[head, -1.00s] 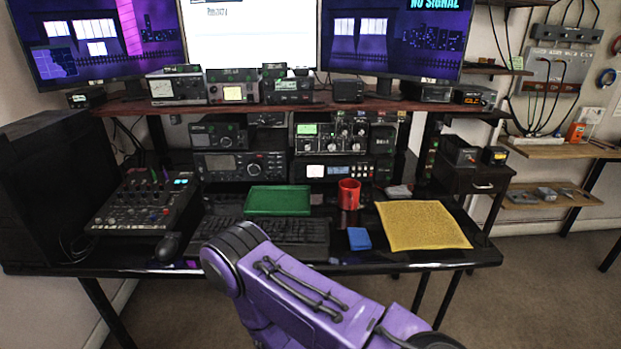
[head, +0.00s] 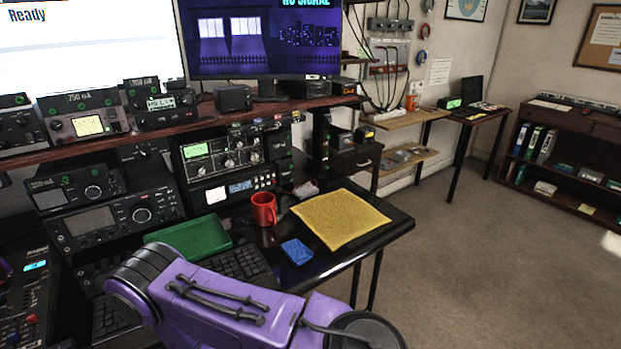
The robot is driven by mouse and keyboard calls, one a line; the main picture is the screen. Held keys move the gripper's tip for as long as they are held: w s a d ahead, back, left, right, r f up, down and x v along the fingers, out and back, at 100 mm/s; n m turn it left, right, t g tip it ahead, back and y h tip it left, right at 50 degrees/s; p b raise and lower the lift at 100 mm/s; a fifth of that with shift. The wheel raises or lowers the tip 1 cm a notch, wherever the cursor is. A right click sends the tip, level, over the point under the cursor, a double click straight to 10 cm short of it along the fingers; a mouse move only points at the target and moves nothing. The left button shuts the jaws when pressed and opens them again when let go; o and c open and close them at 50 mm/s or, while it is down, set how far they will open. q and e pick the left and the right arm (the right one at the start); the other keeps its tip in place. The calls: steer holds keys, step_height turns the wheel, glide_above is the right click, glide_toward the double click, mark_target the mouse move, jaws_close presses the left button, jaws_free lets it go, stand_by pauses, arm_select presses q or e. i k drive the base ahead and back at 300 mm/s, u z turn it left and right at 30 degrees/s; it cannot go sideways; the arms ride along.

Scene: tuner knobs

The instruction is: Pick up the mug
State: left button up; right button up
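The red mug (head: 264,209) stands upright on the black desk (head: 372,232), in front of the stacked radio gear and just left of a yellow cloth (head: 342,217). A purple arm link of mine crosses the lower middle of the head view, nearer to me than the mug and apart from it in the picture. Neither of my grippers is in view, so I cannot see whether they are open or shut.
A blue sponge-like block (head: 297,251) lies in front of the mug. A green tray (head: 189,242) lies to its left, by the keyboard (head: 246,265). Radios (head: 227,158) stand behind it. Open floor (head: 490,260) lies right of the desk, with a bookcase (head: 570,150) beyond.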

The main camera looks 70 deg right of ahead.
mark_target(267, 212)
steer(key=z, duration=2.25)
